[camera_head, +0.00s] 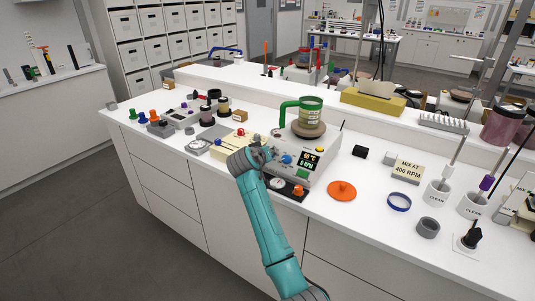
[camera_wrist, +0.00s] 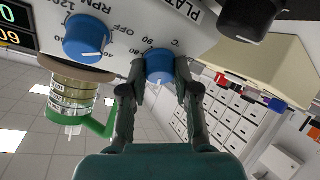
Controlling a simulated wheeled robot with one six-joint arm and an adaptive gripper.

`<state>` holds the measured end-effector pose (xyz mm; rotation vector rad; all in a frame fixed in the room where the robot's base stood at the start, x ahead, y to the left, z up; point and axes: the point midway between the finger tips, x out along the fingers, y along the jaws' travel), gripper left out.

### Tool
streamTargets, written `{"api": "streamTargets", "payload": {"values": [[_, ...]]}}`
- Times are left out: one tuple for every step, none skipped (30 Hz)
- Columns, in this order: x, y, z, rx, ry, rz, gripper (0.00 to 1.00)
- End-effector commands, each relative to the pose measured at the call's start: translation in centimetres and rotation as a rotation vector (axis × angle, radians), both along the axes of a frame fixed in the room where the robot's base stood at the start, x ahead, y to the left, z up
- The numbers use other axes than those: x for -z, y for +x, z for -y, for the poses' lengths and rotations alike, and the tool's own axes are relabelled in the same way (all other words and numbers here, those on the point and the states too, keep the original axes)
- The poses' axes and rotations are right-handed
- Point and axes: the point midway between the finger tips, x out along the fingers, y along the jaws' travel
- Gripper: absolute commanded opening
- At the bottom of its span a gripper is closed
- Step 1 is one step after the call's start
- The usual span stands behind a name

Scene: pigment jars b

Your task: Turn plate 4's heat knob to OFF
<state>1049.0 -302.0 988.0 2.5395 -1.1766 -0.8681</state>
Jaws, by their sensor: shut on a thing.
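The stirring hotplate (camera_head: 313,163) stands mid-bench in the head view, with a lit display (camera_head: 309,160) and a beaker of green-yellow liquid (camera_head: 311,111) on top. In the wrist view, seen upside down, its panel carries a blue heat knob (camera_wrist: 159,66) by a °C scale and a second blue knob (camera_wrist: 87,38) by an RPM scale. My gripper (camera_wrist: 160,80) is shut on the heat knob, one finger on each side. The knob's white mark points toward the bottom of the wrist picture. "PLATE" is partly readable; its number is cut off.
A cream-coloured unit (camera_head: 231,145) stands left of the hotplate. A green handle or clamp (camera_head: 287,111) is beside the beaker. An orange disc (camera_head: 341,190) and a blue ring (camera_head: 399,201) lie to the right. A black knob (camera_wrist: 252,14) is near the gripped one.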

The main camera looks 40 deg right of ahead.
Motion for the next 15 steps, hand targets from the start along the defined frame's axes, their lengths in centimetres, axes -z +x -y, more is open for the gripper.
{"api": "streamTargets", "payload": {"values": [[-0.01,-0.08,0.09,-0.031,-0.010,-0.029,0.00],[0.00,-0.08,0.09,-0.050,-0.017,-0.048,0.00],[-0.01,-0.10,0.13,-0.076,-0.025,-0.073,0.00],[-0.01,-0.09,0.13,-0.096,-0.032,-0.092,0.00],[-0.03,-0.10,0.15,-0.115,-0.040,-0.112,0.00],[-0.05,-0.09,0.14,-0.142,-0.049,-0.138,0.00],[-0.06,-0.09,0.13,-0.162,-0.056,-0.156,0.00],[-0.08,-0.08,0.13,-0.182,-0.063,-0.175,0.00],[-0.08,-0.09,0.13,-0.209,-0.071,-0.202,0.00],[-0.07,-0.11,0.15,-0.228,-0.079,-0.221,0.00],[-0.07,-0.11,0.17,-0.248,-0.085,-0.241,0.00],[-0.07,-0.12,0.20,-0.274,-0.095,-0.266,0.00],[-0.07,-0.12,0.20,-0.295,-0.101,-0.285,0.00],[-0.08,-0.12,0.22,-0.315,-0.109,-0.304,0.00],[-0.10,-0.11,0.21,-0.341,-0.118,-0.330,0.00]]}}
